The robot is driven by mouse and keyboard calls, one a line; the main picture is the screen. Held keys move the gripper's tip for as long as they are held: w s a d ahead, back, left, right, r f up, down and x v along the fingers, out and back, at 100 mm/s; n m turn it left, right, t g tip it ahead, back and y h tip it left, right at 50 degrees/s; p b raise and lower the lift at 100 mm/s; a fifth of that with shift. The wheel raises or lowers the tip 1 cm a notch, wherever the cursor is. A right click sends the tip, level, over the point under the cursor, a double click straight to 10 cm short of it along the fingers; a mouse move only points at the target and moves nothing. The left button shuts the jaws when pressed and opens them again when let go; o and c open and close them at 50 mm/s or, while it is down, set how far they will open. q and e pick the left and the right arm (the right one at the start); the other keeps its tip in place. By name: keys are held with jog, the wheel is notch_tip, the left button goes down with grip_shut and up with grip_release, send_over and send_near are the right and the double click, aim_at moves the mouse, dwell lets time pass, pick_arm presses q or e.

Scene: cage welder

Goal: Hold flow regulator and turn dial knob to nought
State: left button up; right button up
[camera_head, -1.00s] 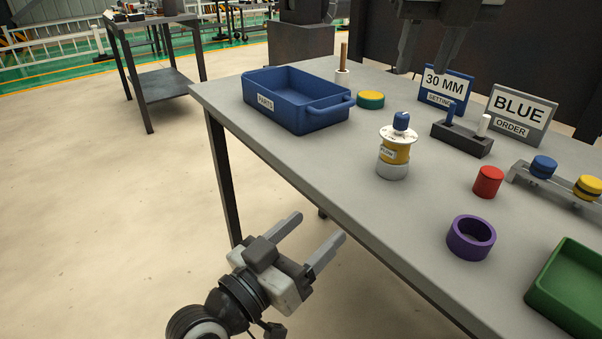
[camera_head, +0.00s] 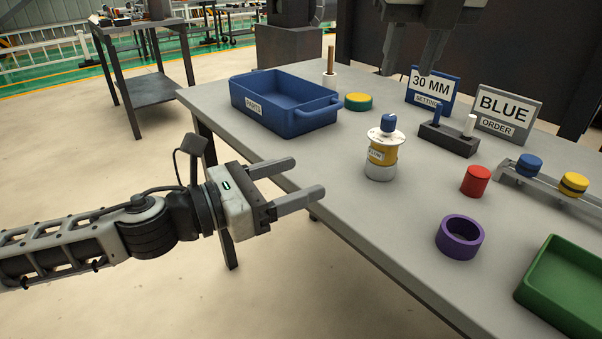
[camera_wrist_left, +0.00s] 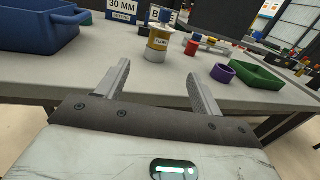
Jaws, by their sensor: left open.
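The flow regulator (camera_head: 381,156) stands upright on the grey table. It has a white base, a yellow labelled band, a white disc and a blue dial knob (camera_head: 388,122) on top. My left gripper (camera_head: 310,178) is open and empty, left of the regulator at the table's near edge, with its fingers pointing toward the table. In the left wrist view the regulator (camera_wrist_left: 157,43) shows beyond and between the open fingers (camera_wrist_left: 158,85), apart from them. The setting on the dial is too small to read. The fingers of another gripper (camera_head: 428,55) hang at the top edge, partly cut off.
A blue parts bin (camera_head: 262,108) stands left of the regulator. A purple ring (camera_head: 447,242), a red cylinder (camera_head: 476,181) and a green tray (camera_head: 535,290) lie to the right. Signs reading 30 MM (camera_head: 421,101) and BLUE (camera_head: 485,115) stand behind a dark block (camera_head: 449,141).

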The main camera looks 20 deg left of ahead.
aim_at(374, 153)
pick_arm(q)
jog(key=x, duration=1.5)
jog(key=shift+w+d, duration=0.2)
jog(key=shift+w, duration=0.2)
jog(key=c, duration=1.2)
jog(key=shift+c, duration=0.2)
